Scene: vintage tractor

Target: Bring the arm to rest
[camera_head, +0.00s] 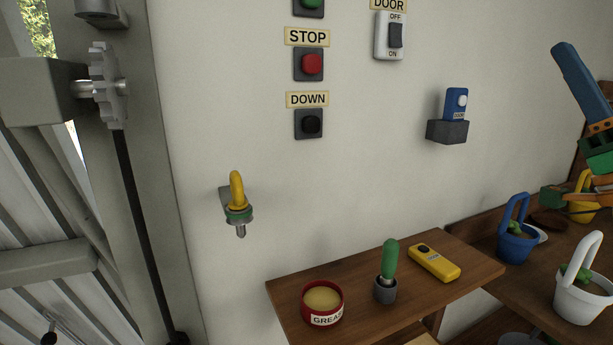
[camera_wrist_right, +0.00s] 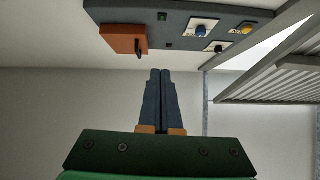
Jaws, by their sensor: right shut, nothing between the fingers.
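My right gripper (camera_head: 564,52) shows at the right edge of the camera_head view, with its blue fingers pointing up and to the left. It is in front of the wall and above the plant pots. In the camera_wrist_right view its two blue fingers (camera_wrist_right: 160,74) lie side by side, shut, with nothing between them. Most of the right arm is cut off by the frame edge. My left gripper is not in view.
A wooden shelf (camera_head: 475,268) holds a red grease tin (camera_head: 322,317), a green-handled tool (camera_head: 390,257) and a yellow remote (camera_head: 434,262). A blue pot (camera_head: 516,248) and a white pot (camera_head: 580,306) stand at right. A blue device (camera_head: 456,103) sits in a wall holder.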

